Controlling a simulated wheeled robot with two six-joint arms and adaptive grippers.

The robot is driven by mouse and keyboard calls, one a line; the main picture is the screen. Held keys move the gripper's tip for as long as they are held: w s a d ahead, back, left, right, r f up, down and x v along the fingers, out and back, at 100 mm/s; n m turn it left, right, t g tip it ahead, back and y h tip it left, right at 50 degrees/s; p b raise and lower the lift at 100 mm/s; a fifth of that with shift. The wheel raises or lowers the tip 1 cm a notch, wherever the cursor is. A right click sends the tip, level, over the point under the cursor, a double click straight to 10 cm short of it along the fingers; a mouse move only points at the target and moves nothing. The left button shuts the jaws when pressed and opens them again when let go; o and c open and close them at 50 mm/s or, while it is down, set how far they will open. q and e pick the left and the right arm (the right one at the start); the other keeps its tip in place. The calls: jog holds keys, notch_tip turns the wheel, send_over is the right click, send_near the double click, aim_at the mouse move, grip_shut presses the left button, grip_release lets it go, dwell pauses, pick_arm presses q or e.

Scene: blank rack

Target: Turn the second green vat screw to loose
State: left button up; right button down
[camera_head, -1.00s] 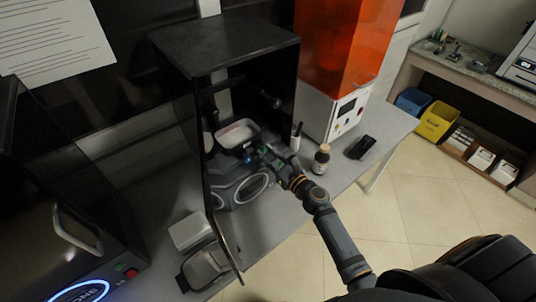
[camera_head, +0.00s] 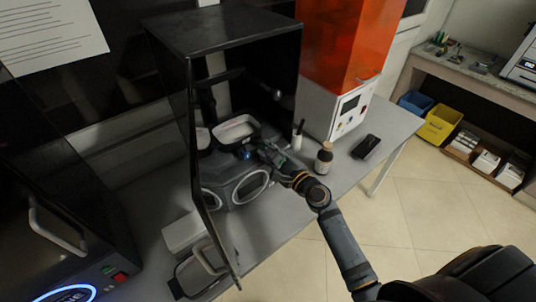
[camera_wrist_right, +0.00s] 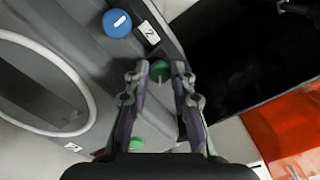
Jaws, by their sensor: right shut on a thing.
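A green vat screw (camera_wrist_right: 160,70) sits between the fingertips of my right gripper (camera_wrist_right: 160,72) in the right wrist view, with the fingers shut on it. A light slot line shows on the screw. Another green screw (camera_wrist_right: 137,143) lies lower, beside the left finger. In the head view my right gripper (camera_head: 266,150) reaches into the dark open-fronted printer (camera_head: 226,30), beside the pale vat (camera_head: 237,129). The fingertips and the green screws are too small to make out there. My left gripper is not in view.
A blue knob (camera_wrist_right: 117,23) is on the printer body, and also shows in the head view (camera_head: 247,153). An orange-covered printer (camera_head: 350,40) stands behind.

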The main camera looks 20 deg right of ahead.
jog(key=n+b, duration=0.1)
jog(key=n, duration=0.1)
jog(key=n+b, duration=0.1)
jog(key=n, duration=0.1)
jog(key=n+b, duration=0.1)
jog(key=n, duration=0.1)
jog(key=shift+f+b, duration=0.25)
jog(key=shift+b, duration=0.1)
jog(key=n+b, duration=0.4)
jog(key=n, duration=0.2)
jog(key=shift+f+n, duration=0.1)
jog(key=shift+n, duration=0.3)
jog(key=n+b, duration=0.2)
jog(key=n, duration=0.1)
jog(key=shift+n+b, duration=0.3)
jog(key=shift+b, duration=0.05)
jog(key=n+b, duration=0.2)
jog(key=n, duration=0.1)
jog(key=shift+f+n, duration=0.1)
jog(key=shift+n, duration=0.2)
jog(key=n+b, duration=0.3)
jog(key=n, duration=0.2)
jog(key=shift+d+b, duration=0.1)
jog(key=shift+b, duration=0.3)
jog(key=shift+n, duration=0.3)
jog(key=c, duration=1.2)
grip_release()
jog(key=shift+o, duration=0.2)
jog(key=shift+r, duration=0.2)
